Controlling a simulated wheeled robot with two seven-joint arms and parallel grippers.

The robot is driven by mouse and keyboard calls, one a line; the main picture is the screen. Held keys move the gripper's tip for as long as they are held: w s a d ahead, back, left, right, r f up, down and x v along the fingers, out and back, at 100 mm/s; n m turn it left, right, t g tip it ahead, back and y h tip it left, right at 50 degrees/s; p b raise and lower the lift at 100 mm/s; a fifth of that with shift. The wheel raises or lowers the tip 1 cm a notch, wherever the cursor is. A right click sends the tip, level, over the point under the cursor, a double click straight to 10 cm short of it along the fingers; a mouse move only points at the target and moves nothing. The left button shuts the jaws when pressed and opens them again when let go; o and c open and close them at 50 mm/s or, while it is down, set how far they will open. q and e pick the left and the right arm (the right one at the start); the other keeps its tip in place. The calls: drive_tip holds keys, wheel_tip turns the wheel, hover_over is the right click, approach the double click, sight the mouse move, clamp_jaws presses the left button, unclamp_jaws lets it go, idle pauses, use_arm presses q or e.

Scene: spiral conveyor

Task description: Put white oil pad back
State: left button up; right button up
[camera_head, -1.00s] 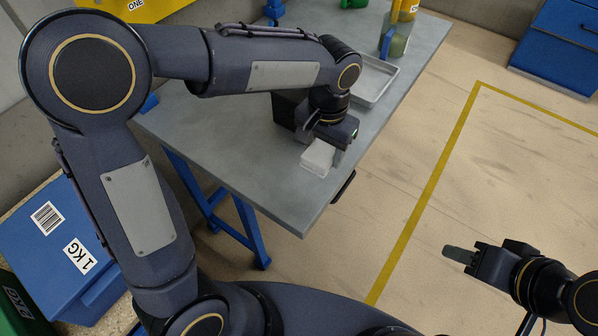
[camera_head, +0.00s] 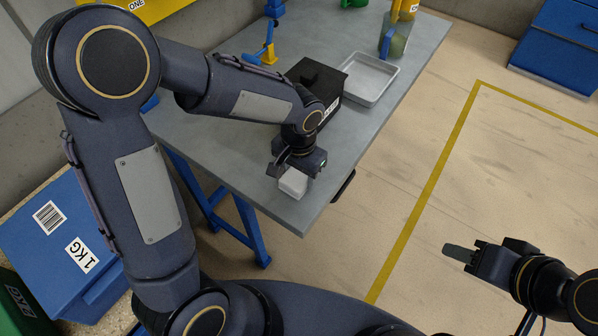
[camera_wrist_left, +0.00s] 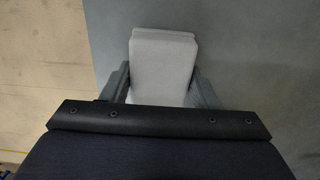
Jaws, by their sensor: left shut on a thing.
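The white oil pad (camera_head: 293,184) is a small pale block near the front edge of the grey table. My left gripper (camera_head: 290,174) is shut on it from above. In the left wrist view the pad (camera_wrist_left: 162,65) stands between the two fingers of my left gripper (camera_wrist_left: 162,90), over the table top. I cannot tell if the pad touches the table. My right gripper (camera_head: 461,254) is over the floor at the lower right, away from the table. Its fingers look close together, but their gap is not clear.
A black box (camera_head: 316,80) and a grey metal tray (camera_head: 372,94) stand on the table (camera_head: 225,135) behind the gripper. The table's front left is clear.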

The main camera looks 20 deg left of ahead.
sight(300, 176)
use_arm(q)
drive_tip(key=shift+f, duration=0.25)
drive_tip(key=o, duration=1.1)
drive_tip(key=shift+r, duration=0.1)
drive_tip(key=r, duration=0.8)
drive_tip(key=shift+s+d+b, duration=0.15)
drive_tip(key=shift+s+b, duration=0.1)
drive_tip(key=shift+b, duration=0.05)
drive_tip(key=s+a+r+n+t+h, duration=0.1)
drive_tip(key=s+a+n+t+h, duration=0.1)
drive_tip(key=s, duration=0.6)
drive_tip(key=s+a+r+n+t+h, duration=0.1)
drive_tip(key=s+a+r+n+t, duration=0.1)
drive_tip(key=s+a, duration=0.5)
drive_tip(key=shift+s+a+r+n+t+h, duration=0.3)
drive_tip(key=shift+s+n+t+h, duration=0.1)
drive_tip(key=shift+n+t, duration=0.45)
